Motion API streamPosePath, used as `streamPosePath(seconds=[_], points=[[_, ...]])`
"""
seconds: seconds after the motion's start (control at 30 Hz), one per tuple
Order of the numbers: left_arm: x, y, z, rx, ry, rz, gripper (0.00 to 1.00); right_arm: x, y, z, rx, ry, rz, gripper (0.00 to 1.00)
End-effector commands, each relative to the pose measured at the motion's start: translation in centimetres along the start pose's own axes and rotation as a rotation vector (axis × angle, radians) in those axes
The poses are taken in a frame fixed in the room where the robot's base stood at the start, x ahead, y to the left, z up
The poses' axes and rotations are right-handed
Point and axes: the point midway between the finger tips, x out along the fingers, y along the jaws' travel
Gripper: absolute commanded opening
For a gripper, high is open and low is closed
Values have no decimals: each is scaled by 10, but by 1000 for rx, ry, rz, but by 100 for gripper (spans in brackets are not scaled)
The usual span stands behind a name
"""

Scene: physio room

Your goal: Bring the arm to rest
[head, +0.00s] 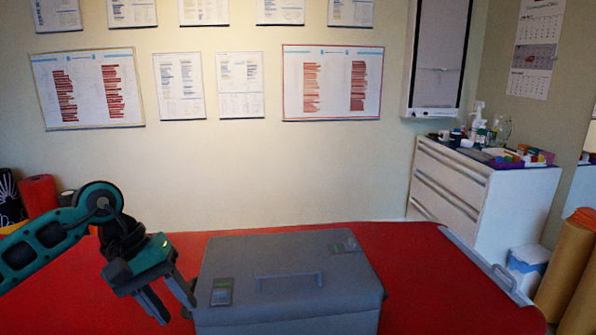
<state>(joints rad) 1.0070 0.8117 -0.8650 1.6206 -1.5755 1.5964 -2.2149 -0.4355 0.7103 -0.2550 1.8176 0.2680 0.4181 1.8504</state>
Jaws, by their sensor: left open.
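My left arm (45,245) comes in from the left, teal and black. My left gripper (172,309) points down over the red surface, just left of a grey case. It is open, with its two fingers apart and nothing visible between them. My right gripper is not in view.
The grey case (290,262) has a closed lid, a handle and two dark latches, and stands on the red table (440,280). The red surface right of the case is clear. A white drawer cabinet (455,190) with bottles stands at the back right. Brown rolls (568,265) stand at the far right.

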Motion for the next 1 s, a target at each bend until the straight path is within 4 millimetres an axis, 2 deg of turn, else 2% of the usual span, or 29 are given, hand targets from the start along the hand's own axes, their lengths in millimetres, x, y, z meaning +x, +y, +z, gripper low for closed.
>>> streamPosePath(seconds=[0.03,0.1,0.2,0.3,0.43,0.5,0.57,0.67,0.73,0.77,0.87,0.93,1.0], points=[[15,17,12,-59,-52,85,42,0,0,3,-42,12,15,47],[32,41,28,-166,-128,210,42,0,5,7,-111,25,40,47],[49,78,54,-367,-277,399,42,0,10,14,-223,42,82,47],[56,115,78,-642,-488,597,42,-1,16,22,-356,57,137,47],[48,149,92,-1078,-833,819,42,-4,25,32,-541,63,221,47],[42,156,91,-1331,-1042,909,42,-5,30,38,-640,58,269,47],[38,154,85,-1554,-1232,972,42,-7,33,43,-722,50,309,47],[38,138,70,-1927,-1576,1044,42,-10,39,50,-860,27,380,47],[46,116,60,-2183,-1836,1073,42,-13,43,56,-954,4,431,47],[51,104,56,2209,1885,-1042,42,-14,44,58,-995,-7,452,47],[78,57,52,1829,1660,-753,42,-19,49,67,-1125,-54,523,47],[102,19,58,1556,1498,-588,42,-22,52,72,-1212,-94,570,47],[128,-17,72,1295,1344,-455,42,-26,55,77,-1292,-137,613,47]])
